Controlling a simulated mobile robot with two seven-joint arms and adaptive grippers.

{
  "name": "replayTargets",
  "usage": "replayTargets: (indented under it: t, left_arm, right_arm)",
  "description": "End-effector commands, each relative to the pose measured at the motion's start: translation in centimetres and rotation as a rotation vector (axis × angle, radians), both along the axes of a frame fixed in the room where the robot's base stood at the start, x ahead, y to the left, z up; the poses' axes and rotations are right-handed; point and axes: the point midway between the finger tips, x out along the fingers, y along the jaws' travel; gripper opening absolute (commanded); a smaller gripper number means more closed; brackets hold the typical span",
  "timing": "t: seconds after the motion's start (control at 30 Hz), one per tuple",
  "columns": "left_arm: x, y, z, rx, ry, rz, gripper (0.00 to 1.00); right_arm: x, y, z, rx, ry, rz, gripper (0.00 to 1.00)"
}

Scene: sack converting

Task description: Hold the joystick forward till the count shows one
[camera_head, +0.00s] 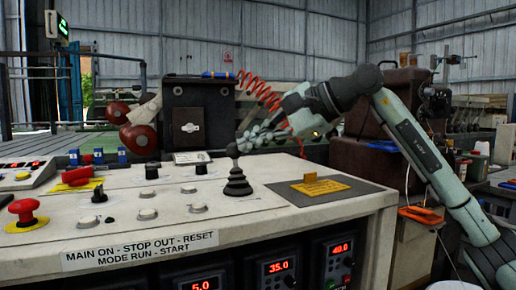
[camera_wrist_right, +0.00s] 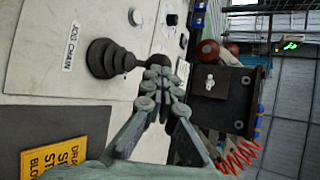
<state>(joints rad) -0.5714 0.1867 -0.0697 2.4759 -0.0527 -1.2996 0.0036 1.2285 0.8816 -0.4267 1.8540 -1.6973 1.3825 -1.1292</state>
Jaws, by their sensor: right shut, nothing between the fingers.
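The black joystick (camera_head: 237,180) with a ribbed rubber boot and a round knob stands roughly upright on the white console top. In the wrist view the joystick (camera_wrist_right: 104,58) is beside a label reading JOG CHAIN. My right gripper (camera_head: 243,145) is shut and empty, its fingertips right beside the knob. The wrist view shows the fingertips (camera_wrist_right: 160,70) close to the knob; whether they touch it I cannot tell. A green-lit display (camera_head: 62,28) hangs high at the left; its figures are too small to read. My left gripper is not in view.
A red emergency button (camera_head: 25,211) and several other buttons are on the console (camera_head: 150,225). A yellow sign plate (camera_head: 319,187) lies right of the joystick. A dark box (camera_head: 198,115) and a red coiled hose (camera_head: 258,90) stand behind. Red panel readouts (camera_head: 278,267) glow below.

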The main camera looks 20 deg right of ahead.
Motion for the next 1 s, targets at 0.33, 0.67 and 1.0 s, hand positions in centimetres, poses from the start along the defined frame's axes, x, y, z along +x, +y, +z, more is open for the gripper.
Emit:
replayTargets:
  t: [0.33,0.67,1.0]
  left_arm:
    - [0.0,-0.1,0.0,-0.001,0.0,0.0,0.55]
    - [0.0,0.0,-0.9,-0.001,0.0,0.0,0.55]
    - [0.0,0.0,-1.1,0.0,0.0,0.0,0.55]
  right_arm:
    - [0.0,0.0,-0.1,0.0,0.001,0.0,0.0]
    - [-0.9,0.0,-0.7,-0.001,0.001,0.002,0.0]
    - [-1.5,0.0,-0.8,-0.001,0.004,0.001,0.0]
